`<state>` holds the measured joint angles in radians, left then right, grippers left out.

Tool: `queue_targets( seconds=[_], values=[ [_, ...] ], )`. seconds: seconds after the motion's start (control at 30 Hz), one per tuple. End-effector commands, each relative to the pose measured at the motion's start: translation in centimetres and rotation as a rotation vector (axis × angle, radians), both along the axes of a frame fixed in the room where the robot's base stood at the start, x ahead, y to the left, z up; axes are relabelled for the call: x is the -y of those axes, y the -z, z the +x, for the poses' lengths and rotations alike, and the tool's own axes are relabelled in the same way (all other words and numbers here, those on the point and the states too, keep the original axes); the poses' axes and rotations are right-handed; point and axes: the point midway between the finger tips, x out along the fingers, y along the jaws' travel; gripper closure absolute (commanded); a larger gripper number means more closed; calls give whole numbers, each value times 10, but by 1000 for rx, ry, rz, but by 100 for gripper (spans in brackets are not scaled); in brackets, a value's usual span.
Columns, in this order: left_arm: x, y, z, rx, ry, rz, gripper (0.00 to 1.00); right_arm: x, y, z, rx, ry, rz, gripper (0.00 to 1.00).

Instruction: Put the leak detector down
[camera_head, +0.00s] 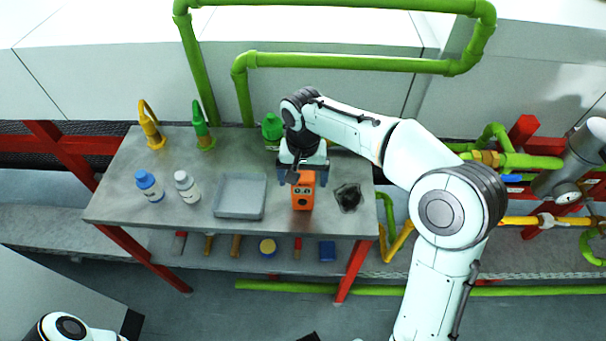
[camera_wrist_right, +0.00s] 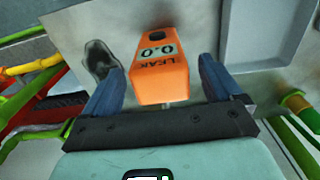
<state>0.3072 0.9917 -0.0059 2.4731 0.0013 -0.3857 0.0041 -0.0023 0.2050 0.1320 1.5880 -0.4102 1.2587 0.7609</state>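The orange leak detector (camera_head: 303,190) stands on the grey metal table (camera_head: 225,150), between a shallow grey tray and a dark crumpled item. In the right wrist view the leak detector (camera_wrist_right: 161,68) shows a display reading 0.0. My right gripper (camera_head: 303,178) is above and behind it. Its two blue fingers (camera_wrist_right: 160,85) stand apart on either side of the detector, with a narrow gap on each side. The detector's underside is hidden.
The grey tray (camera_head: 240,196) is left of the detector and the dark crumpled item (camera_head: 348,196) is right. Two bottles (camera_head: 149,186) (camera_head: 187,187) stand farther left. Yellow (camera_head: 151,126) and green (camera_head: 202,126) fittings stand at the back edge. Green pipes (camera_head: 350,61) run behind.

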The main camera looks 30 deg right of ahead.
Motion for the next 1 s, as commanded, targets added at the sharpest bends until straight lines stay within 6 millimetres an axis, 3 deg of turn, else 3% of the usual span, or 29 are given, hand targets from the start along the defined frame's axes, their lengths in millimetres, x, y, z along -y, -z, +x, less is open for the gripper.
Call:
queue_targets(
  seconds=[0.37, 0.8, 1.0],
  values=[
    [0, -4, 2, 2, 0, 0, 100, 0, -11, 1, 4, 0, 0, 9],
    [0, -25, 14, 16, 0, 0, 100, 0, -100, 1, 5, 0, 1, 9],
    [0, -31, 18, 20, 1, 0, 100, 0, -121, 1, 3, -1, 1, 9]
  ],
)
